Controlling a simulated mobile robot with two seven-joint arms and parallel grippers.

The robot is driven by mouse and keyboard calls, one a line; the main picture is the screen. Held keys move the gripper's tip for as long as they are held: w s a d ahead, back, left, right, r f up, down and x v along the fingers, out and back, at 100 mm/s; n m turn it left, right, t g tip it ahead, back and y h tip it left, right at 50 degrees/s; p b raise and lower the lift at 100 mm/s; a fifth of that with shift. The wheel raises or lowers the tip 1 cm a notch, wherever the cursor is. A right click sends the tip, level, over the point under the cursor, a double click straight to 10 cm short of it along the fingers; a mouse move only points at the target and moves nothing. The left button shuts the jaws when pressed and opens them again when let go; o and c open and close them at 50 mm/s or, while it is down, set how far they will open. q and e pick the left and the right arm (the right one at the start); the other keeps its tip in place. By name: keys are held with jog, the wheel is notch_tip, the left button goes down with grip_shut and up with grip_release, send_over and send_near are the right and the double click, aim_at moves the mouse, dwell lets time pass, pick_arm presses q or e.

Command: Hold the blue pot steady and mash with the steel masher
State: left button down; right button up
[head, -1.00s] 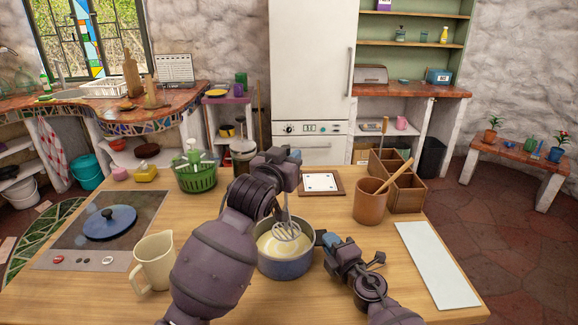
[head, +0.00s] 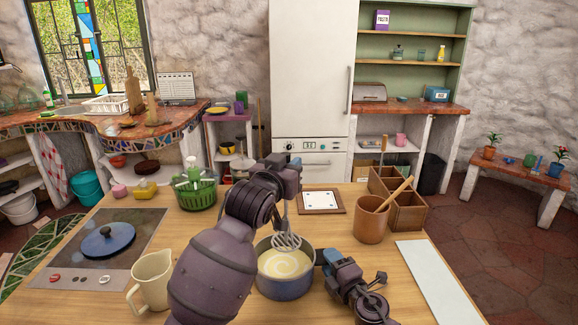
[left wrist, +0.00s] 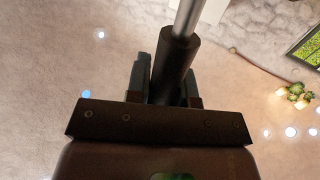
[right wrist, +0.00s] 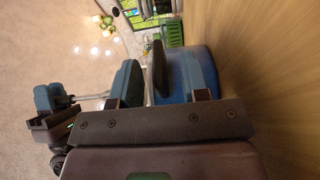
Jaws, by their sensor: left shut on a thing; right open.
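The blue pot (head: 284,286) stands on the wooden counter, filled with a pale yellow mash (head: 283,266). My left gripper (head: 290,172) is shut on the dark handle of the steel masher, also seen in the left wrist view (left wrist: 177,65). The masher's wire head (head: 287,243) hangs upright at the pot's far rim; whether it touches the mash is unclear. My right gripper (head: 327,259) is open at the pot's right side. In the right wrist view its fingers (right wrist: 165,80) stand either side of a dark part, seemingly the pot's handle, with the blue wall (right wrist: 180,72) close by.
A white board (head: 436,280) lies right.

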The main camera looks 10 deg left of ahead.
jog(key=v, duration=1.1)
jog(key=shift+s+d, duration=0.4)
jog(key=shift+s, duration=0.05)
